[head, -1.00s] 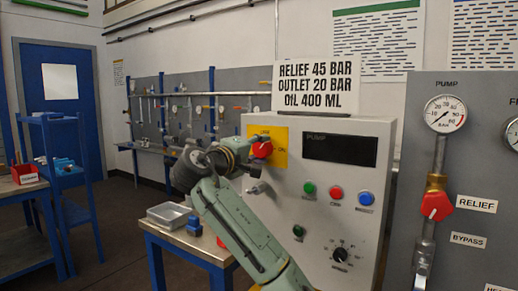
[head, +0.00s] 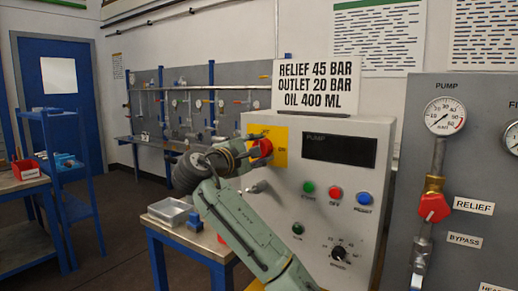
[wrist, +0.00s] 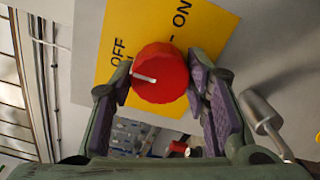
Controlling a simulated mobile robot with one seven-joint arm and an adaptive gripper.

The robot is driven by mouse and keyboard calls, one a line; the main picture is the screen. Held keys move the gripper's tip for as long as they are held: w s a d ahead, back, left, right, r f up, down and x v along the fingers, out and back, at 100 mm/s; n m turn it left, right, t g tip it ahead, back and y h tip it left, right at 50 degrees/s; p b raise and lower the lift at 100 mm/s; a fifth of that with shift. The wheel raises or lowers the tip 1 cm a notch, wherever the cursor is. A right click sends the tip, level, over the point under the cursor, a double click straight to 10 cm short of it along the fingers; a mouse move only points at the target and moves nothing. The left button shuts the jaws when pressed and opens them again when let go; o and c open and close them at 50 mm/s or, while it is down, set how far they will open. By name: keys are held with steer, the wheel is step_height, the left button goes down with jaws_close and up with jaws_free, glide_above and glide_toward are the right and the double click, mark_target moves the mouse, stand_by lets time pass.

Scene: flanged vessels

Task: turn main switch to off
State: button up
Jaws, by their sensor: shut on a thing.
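The main switch is a red round knob (head: 263,147) on a yellow plate (head: 281,139) at the upper left of the grey control cabinet. In the wrist view the knob (wrist: 160,72) sits between the two pads of my gripper (wrist: 161,80), which is shut on it. A white mark on the knob's face points left in that view, on the side of the OFF label (wrist: 118,51). The ON label (wrist: 181,17) is above and to the right. In the head view my gripper (head: 258,150) partly hides the knob and plate.
A metal lever or handle (wrist: 262,110) sticks out beside the right finger. Green, red and blue buttons (head: 336,193) and a black dial (head: 339,253) are lower on the cabinet (head: 375,160). A small table with a metal tray (head: 170,211) stands left of it.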

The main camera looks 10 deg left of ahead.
steer(key=shift+a, duration=0.1)
stand_by(0.3)
steer(key=o, duration=1.2)
steer(key=shift+c, duration=0.2)
steer(key=v, duration=1.2)
